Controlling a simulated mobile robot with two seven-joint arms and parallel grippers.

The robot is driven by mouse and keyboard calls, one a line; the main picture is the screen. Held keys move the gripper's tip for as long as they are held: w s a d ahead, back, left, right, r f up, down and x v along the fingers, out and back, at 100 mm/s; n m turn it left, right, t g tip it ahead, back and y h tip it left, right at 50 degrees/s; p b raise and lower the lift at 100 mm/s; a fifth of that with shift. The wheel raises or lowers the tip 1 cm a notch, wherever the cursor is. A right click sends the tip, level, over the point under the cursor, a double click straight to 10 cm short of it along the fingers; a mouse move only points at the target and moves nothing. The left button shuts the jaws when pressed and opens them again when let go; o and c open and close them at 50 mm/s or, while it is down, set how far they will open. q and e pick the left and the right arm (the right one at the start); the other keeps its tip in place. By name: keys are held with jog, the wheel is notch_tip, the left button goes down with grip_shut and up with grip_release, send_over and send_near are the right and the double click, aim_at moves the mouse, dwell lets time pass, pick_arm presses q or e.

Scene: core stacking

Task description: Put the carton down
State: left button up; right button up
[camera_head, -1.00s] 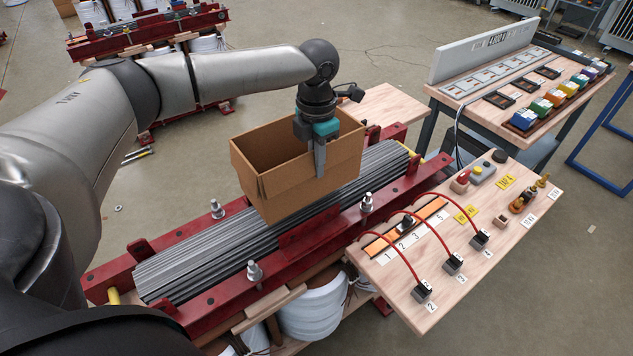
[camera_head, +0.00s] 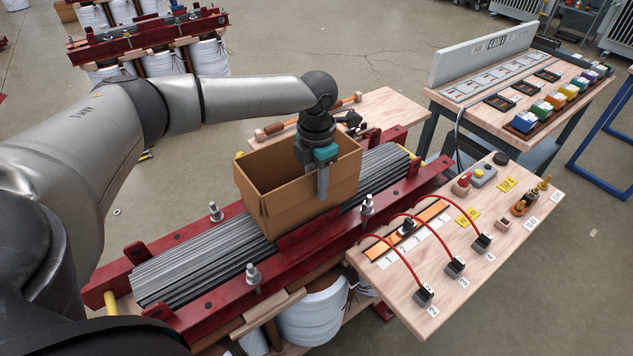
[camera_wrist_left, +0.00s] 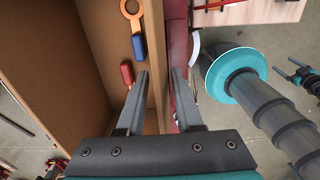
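The open-topped cardboard carton (camera_head: 285,205) sits upright on the stack of grey bars (camera_head: 190,268), and appears to rest on it, behind the near red beam. My left gripper (camera_head: 323,182) points down at its near right wall, one finger showing outside. In the left wrist view the two fingers (camera_wrist_left: 160,75) stand either side of the carton wall (camera_wrist_left: 157,45), with gaps beside it, so the gripper looks open. Inside the carton lie an orange ring-ended piece (camera_wrist_left: 132,10), a blue piece (camera_wrist_left: 138,46) and a red piece (camera_wrist_left: 127,73). My right gripper is not in view.
Red beams (camera_head: 210,315) with upright bolts (camera_head: 253,274) flank the bars. A wooden board (camera_head: 400,290) with red cables lies to the right. A bench (camera_head: 470,105) with coloured blocks stands behind it. Another red-beamed core (camera_head: 150,35) is at the back left.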

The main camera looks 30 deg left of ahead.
pick_arm(q)
jog(key=shift+r, duration=0.1)
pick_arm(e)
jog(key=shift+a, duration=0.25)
pick_arm(q)
notch_tip(320, 180, up, 11)
jog(key=p, duration=0.3)
jog(key=shift+r, duration=0.6)
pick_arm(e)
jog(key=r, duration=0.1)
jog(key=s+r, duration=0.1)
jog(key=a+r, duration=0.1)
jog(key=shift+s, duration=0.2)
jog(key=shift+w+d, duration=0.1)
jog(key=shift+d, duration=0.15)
